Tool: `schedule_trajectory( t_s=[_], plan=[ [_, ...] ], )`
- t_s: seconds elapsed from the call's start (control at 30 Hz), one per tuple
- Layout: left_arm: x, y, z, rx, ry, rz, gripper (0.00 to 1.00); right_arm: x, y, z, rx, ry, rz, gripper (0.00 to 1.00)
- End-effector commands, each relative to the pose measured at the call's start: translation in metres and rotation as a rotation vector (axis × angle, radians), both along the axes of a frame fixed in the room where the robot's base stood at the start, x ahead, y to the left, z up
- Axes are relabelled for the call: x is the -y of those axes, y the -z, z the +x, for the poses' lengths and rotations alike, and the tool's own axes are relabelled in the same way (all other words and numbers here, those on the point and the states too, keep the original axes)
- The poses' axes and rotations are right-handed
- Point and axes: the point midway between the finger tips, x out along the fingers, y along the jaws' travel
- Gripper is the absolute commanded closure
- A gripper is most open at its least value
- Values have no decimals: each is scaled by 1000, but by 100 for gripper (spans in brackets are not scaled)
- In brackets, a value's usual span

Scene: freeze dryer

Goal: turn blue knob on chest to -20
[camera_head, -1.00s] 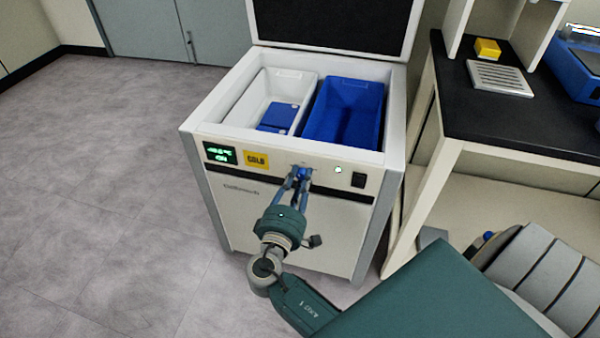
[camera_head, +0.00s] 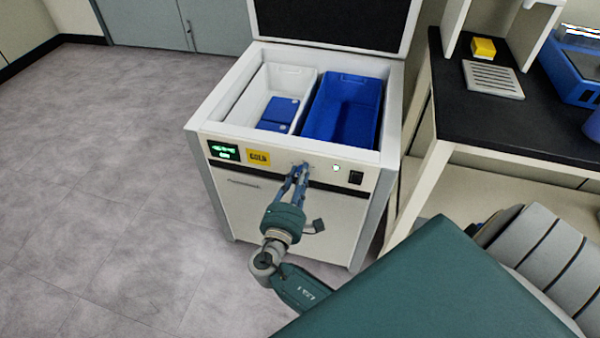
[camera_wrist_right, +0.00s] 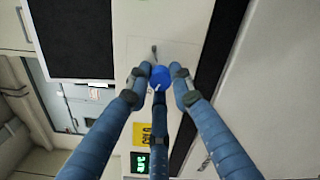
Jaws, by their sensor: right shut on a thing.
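The chest (camera_head: 214,172) is a white box with an open lid, and its front panel faces me. The blue knob (camera_wrist_right: 160,76) is on that panel and shows between the fingertips in the right wrist view. My right gripper (camera_head: 302,170) reaches the panel from below, and its fingers are shut on the knob. In the head view the fingers mostly hide the knob. A green lit display (camera_head: 223,151) is at the left of the panel, its digits too blurred to read for sure. It also shows in the right wrist view (camera_wrist_right: 140,162). My left gripper is not in view.
A white bin (camera_head: 262,85) and a blue bin (camera_head: 345,100) sit inside the chest. A yellow label (camera_head: 258,157) and a black switch (camera_head: 355,177) flank the knob area. A black-topped bench (camera_head: 470,125) stands close at right. Open floor lies at left.

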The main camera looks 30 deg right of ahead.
Motion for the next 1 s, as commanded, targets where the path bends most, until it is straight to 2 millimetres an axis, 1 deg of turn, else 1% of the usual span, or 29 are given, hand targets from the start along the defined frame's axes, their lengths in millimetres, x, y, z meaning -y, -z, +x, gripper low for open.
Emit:
schedule_trajectory(
  t_s=[0.17, 0.5, 0.53, 0.6, 0.87, 1.0],
  plan=[
    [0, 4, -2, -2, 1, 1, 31, 1, 3, -2, -19, 3, -11, 100],
    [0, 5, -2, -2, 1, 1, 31, 1, 3, -2, -20, 4, -12, 100],
    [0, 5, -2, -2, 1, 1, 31, 1, 3, -2, -19, 4, -12, 73],
    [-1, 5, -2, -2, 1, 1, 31, 1, 2, -2, -19, 4, -12, 60],
    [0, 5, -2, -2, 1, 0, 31, 0, 1, -1, -16, 1, -12, 60],
    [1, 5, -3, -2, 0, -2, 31, -6, 1, -6, -16, 1, -12, 60]
  ],
)
